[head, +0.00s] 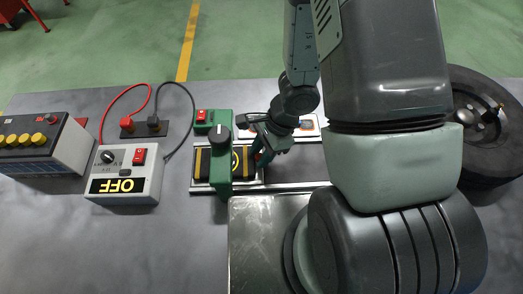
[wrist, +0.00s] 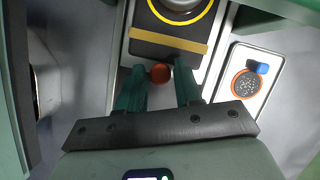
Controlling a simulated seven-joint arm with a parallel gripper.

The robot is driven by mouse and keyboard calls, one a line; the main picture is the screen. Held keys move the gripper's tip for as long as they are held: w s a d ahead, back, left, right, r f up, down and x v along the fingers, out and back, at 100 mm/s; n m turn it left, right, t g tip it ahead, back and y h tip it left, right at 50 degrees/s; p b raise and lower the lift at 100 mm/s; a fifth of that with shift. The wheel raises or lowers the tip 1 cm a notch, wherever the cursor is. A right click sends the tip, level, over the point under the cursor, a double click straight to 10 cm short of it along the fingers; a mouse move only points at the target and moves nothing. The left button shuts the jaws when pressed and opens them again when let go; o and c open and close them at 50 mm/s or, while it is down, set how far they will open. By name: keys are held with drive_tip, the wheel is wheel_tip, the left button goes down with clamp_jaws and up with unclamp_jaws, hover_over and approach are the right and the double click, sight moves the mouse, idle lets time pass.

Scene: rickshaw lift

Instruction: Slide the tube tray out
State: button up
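The tube tray (head: 205,163) looks like a black block with yellow bands and a yellow ring, lying under the green press-like frame (head: 221,170). In the wrist view the black tray (wrist: 163,47) shows its yellow band and part of the ring, with a round orange-red knob (wrist: 160,73) at its near end. My gripper (wrist: 159,78) has its two teal fingers apart, one on each side of the knob, with small gaps visible. In the head view my gripper (head: 260,155) is at the right end of the tray, and the knob is hidden there.
A pale plate (wrist: 249,82) with an orange-ringed disc and blue piece lies right of the tray in the wrist view. A control box reading OFF (head: 125,175), a battery (head: 45,145) and cables are at left. A wheel (head: 490,120) is at right. A metal plate (head: 255,235) lies in front.

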clamp_jaws()
drive_tip(key=shift+d, duration=0.1)
drive_tip(key=d, duration=2)
drive_tip(key=shift+d, duration=0.2)
drive_tip(key=shift+c, duration=0.4)
unclamp_jaws()
drive_tip(key=shift+d, duration=0.1)
drive_tip(key=shift+o, duration=0.4)
drive_tip(key=v, duration=1)
drive_tip(key=shift+r, duration=0.45)
